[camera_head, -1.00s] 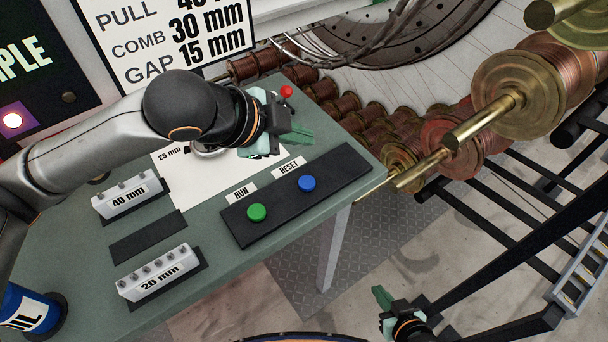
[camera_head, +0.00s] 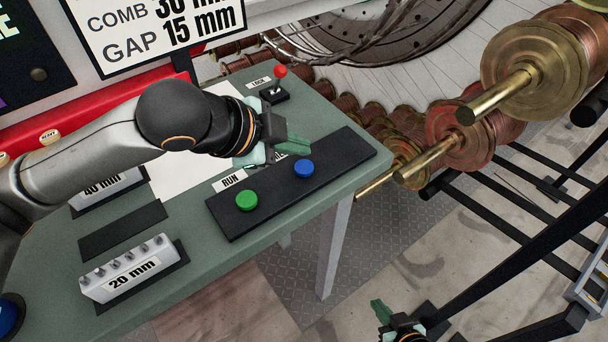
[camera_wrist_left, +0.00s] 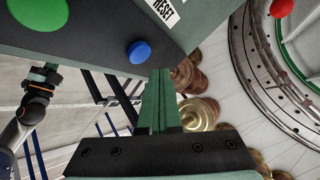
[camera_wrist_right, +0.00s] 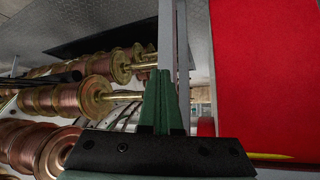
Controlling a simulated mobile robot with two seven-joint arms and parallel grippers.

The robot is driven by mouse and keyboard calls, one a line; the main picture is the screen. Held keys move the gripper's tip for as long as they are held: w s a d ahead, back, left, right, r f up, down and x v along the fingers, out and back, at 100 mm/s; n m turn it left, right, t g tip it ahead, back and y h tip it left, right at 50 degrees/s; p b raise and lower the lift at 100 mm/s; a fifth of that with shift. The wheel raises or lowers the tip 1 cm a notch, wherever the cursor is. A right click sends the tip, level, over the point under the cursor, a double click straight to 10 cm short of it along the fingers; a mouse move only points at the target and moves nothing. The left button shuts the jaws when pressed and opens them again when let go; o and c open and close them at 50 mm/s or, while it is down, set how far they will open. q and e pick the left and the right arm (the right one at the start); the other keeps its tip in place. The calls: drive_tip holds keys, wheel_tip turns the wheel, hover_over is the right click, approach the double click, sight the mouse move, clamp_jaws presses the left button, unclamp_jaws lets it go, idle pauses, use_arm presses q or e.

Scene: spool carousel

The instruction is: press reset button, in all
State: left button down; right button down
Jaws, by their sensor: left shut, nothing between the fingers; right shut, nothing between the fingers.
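The blue reset button (camera_head: 304,168) sits at the right part of a black panel (camera_head: 330,170) on the green table; it also shows in the left wrist view (camera_wrist_left: 139,52). The green run button (camera_head: 246,200) is to its left. My left gripper (camera_head: 304,147) is shut and empty, held above the panel just behind the blue button in the head view, apart from it as far as I can tell. The gripper hides most of the RESET label in the head view. My right gripper (camera_head: 382,310) is shut and empty, low beside the table at the bottom.
A red-knobbed lever (camera_head: 280,73) stands at the table's back corner. A 20 mm block (camera_head: 127,268) sits at the left. Copper spools on brass rods (camera_head: 502,94) crowd the right. Open floor (camera_head: 400,245) lies right of the table.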

sight(308, 161)
use_arm(q)
drive_tip(key=shift+f, duration=0.65)
use_arm(e)
drive_tip(key=shift+w+a+r, duration=0.3)
drive_tip(key=shift+w+a, duration=0.15)
drive_tip(key=shift+s+d+f, duration=0.1)
drive_tip(key=shift+f, duration=0.1)
idle(0.4)
use_arm(q)
drive_tip(key=shift+f, duration=0.15)
idle(0.4)
drive_tip(key=shift+f, duration=0.3)
use_arm(e)
drive_tip(key=shift+r, duration=0.15)
